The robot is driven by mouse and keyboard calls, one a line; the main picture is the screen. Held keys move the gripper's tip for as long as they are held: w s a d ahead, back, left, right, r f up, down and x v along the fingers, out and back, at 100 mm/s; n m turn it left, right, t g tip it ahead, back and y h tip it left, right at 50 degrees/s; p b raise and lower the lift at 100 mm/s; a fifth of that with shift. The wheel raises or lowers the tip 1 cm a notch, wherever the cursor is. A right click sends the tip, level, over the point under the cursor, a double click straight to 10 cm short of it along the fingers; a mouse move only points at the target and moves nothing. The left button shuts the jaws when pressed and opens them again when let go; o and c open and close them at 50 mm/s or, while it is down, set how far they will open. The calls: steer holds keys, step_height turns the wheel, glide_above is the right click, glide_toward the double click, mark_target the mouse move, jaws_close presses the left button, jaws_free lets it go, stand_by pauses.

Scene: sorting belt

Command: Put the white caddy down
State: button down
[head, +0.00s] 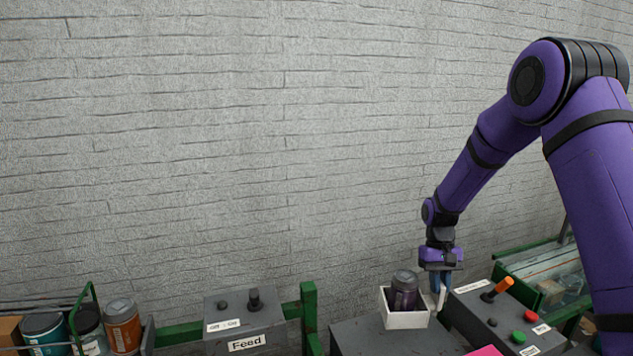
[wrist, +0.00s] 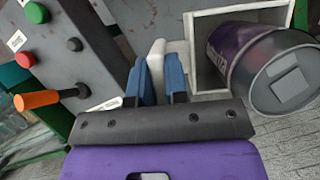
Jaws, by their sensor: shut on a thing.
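The white caddy (head: 404,320) is a small open box at the lower right of the head view, over the dark grey surface (head: 362,339); I cannot tell whether it touches that surface. A purple can with a grey lid (head: 404,291) stands inside it and rises above its rim. My gripper (head: 440,291) is at the caddy's right side, pointing down. In the wrist view, my gripper's blue fingers (wrist: 158,82) are shut on a white tab, the caddy's handle (wrist: 155,60). The caddy's white rim (wrist: 240,14) and the purple can (wrist: 262,60) also show there.
A grey control box (head: 500,318) with an orange lever (head: 497,289) and red and green buttons stands right of the caddy. A "Feed" box (head: 245,322) stands to the left. Several cans sit in a green-framed rack (head: 85,325) at far left. A brick wall (head: 250,150) is behind.

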step_height(320, 180, down, 9)
step_height(320, 180, up, 14)
steer(key=shift+s+f, duration=0.15)
steer(key=shift+f, duration=7)
steer(key=s+a+r+m+t+y, duration=0.2)
steer(key=s+r+m+t+y, duration=0.15)
steer(key=s+r+m, duration=0.8)
step_height(320, 180, down, 13)
steer(key=w+m, duration=0.2)
steer(key=m, duration=0.1)
steer(key=shift+d+y, duration=0.2)
steer(key=shift+y, duration=0.15)
steer(key=shift+f+g, duration=0.1)
steer(key=shift+g, duration=0.15)
steer(key=c, duration=1.1)
jaws_free()
